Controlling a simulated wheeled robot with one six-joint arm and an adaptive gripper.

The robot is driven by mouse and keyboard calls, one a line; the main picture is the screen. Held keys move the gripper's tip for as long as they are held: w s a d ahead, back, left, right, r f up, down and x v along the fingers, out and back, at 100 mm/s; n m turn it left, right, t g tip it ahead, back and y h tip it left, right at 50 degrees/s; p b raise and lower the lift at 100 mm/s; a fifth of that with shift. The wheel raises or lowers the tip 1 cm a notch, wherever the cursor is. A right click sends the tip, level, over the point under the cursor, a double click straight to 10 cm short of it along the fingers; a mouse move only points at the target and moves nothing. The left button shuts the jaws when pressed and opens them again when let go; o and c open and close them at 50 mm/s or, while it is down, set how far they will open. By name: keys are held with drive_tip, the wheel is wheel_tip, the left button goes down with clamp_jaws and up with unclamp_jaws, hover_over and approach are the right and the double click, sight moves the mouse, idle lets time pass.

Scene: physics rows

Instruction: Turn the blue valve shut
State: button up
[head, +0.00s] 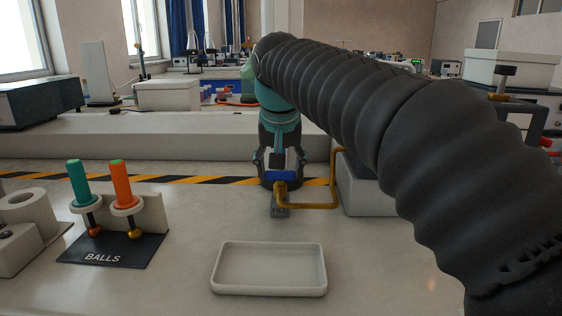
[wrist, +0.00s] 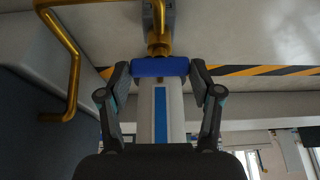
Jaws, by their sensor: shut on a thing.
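The blue valve handle (head: 283,175) sits on a brass pipe (head: 318,206) at the middle of the bench. In the wrist view the blue handle (wrist: 160,67) lies crosswise between the two fingers, below the brass fitting. My gripper (head: 281,172) points down at the valve and is shut on the blue handle, with one finger at each end. The gripper (wrist: 160,72) also shows in the wrist view.
A pale empty tray (head: 268,291) lies in front of the valve. Left of it are a teal tube (head: 78,183) and an orange tube (head: 121,184) in a holder on a mat marked BALLS (head: 103,258). A grey box (head: 365,190) stands right of the pipe.

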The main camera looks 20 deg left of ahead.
idle(0.4)
drive_tip(key=o, duration=1.1)
drive_tip(key=shift+o, duration=0.2)
drive_tip(key=shift+r, duration=0.1)
drive_tip(key=a+v, duration=0.1)
drive_tip(key=v, duration=1)
drive_tip(key=shift+s+d+r, duration=0.25)
drive_tip(key=shift+d+r, duration=0.1)
drive_tip(key=shift+d, duration=0.05)
